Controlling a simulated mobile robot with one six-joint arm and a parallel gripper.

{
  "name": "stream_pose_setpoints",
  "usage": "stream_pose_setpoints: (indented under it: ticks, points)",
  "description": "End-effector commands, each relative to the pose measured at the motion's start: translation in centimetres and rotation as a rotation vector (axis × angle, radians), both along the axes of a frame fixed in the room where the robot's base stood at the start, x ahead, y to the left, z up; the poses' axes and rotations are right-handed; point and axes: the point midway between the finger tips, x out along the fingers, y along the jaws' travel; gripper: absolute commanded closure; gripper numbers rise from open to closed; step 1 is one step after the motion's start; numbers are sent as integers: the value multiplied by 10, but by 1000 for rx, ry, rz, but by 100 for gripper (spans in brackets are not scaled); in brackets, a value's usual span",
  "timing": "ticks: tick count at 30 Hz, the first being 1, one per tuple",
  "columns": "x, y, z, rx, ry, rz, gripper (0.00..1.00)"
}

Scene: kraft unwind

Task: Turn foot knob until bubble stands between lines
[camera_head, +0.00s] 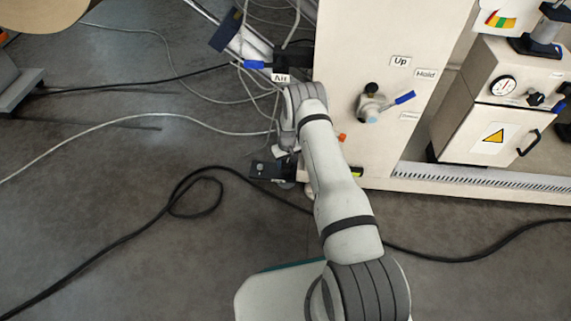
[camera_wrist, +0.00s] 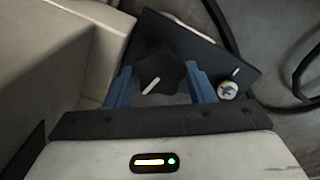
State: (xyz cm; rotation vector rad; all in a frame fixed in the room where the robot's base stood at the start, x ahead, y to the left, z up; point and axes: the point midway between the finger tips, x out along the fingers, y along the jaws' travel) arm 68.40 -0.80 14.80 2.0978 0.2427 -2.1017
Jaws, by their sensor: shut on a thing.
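A black lobed knob (camera_wrist: 160,66) with a white pointer line shows in the wrist view, in front of a dark plate (camera_wrist: 215,62). My gripper (camera_wrist: 159,74) has its two blue fingers on either side of the knob and is shut on it. The pointer line slants up to the right. A small round pale-and-yellow fitting (camera_wrist: 228,90) sits on the plate's right side, near a short white mark. I cannot make out a bubble or its lines. In the head view my arm hides the knob; the dark plate (camera_head: 270,170) shows low beside the machine's corner.
The cream machine panel (camera_head: 350,40) with a blue-handled valve (camera_head: 400,99) stands right of my arm. A cabinet with a gauge (camera_head: 503,86) is farther right. A black cable (camera_head: 150,222) and pale hoses (camera_head: 130,122) lie on the floor. Open floor is at left.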

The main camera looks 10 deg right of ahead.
Motion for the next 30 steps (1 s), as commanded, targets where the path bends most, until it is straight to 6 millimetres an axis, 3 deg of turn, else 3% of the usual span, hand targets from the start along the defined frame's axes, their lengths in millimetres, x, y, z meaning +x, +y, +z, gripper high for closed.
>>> stream_pose_setpoints:
  ticks: [6,17,18,25,30]
  points:
    - [2,0,-1,0,-4,-169,74]
    - [2,0,1,0,-6,-198,74]
    - [2,0,1,0,-6,-197,49]
    - [1,0,0,0,-4,-196,31]
    - [1,0,0,-1,-2,-196,29]
